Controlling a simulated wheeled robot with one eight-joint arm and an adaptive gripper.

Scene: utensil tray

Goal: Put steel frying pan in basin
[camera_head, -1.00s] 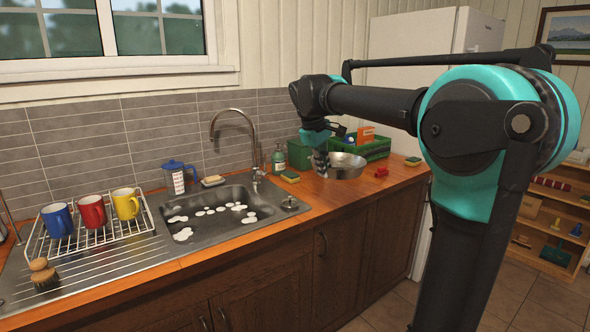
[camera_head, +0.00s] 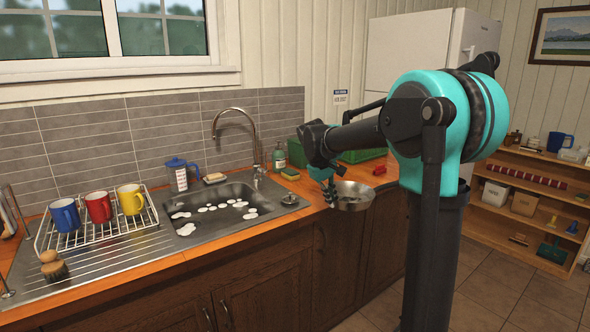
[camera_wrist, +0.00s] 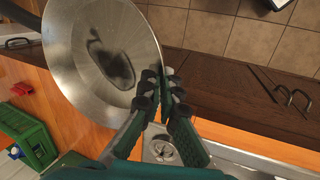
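The steel frying pan (camera_head: 355,194) is a round, shallow metal pan held just in front of the counter's front edge, right of the sink. It fills the upper left of the wrist view (camera_wrist: 80,45), tilted, with its handle at the left edge. My gripper (camera_head: 331,197) is shut on the pan's rim; in the wrist view both fingers (camera_wrist: 159,88) pinch the edge. The basin (camera_head: 222,192) is the metal sink in the counter, left of my gripper.
A faucet (camera_head: 237,115) rises behind the basin. A dish rack (camera_head: 100,232) with three mugs stands left.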

